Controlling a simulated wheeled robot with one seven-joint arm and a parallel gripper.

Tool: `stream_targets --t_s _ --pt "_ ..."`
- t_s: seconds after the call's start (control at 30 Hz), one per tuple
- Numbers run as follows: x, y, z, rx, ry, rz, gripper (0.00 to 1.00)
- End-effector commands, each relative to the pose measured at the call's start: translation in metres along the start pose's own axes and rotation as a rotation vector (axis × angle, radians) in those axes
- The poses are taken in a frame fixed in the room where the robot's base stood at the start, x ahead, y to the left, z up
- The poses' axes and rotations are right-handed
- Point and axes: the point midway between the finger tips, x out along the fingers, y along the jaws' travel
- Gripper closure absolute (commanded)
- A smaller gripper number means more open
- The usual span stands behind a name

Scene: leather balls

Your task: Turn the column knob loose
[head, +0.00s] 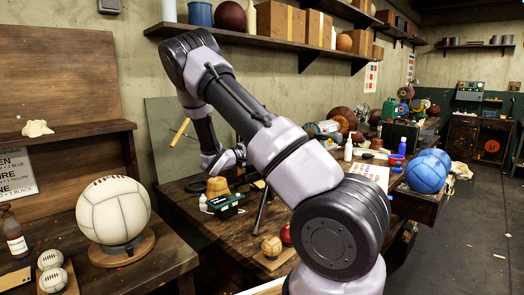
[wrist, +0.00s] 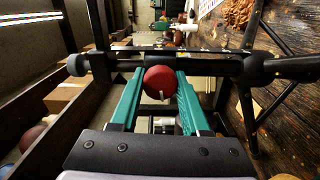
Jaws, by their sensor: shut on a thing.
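The red round knob (wrist: 160,79) sits in the middle of the wrist view, with a small pale mark on its near side. It is in front of a dark horizontal column (wrist: 215,66) that crosses the view. My gripper (wrist: 157,84) has its two teal fingers on either side of the knob and is shut on it. In the head view my arm hides the gripper and the knob. Part of a dark stand with a thin leg (head: 262,208) shows beside my arm there.
A large pale ball (head: 113,211) stands on a round wooden base at the left. Two small balls sit below it. A blue ball (head: 421,175) lies at the bench's right end. A shelf (head: 280,40) with boxes runs above my arm. Open floor lies at the right.

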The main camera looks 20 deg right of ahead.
Motion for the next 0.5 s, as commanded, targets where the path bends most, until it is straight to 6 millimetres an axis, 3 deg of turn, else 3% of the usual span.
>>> stream_targets --t_s 0.07,0.1,0.17,0.5 --pt "-0.0010 -0.0008 -0.0006 -0.002 0.003 -0.002 1.00" --pt "-0.0009 -0.0008 -0.0006 -0.002 0.002 -0.002 0.43" --pt "-0.0008 -0.0008 -0.0005 -0.002 0.002 -0.001 0.24" --pt "-0.0023 -0.0004 -0.0003 -0.001 0.001 -0.001 0.24"
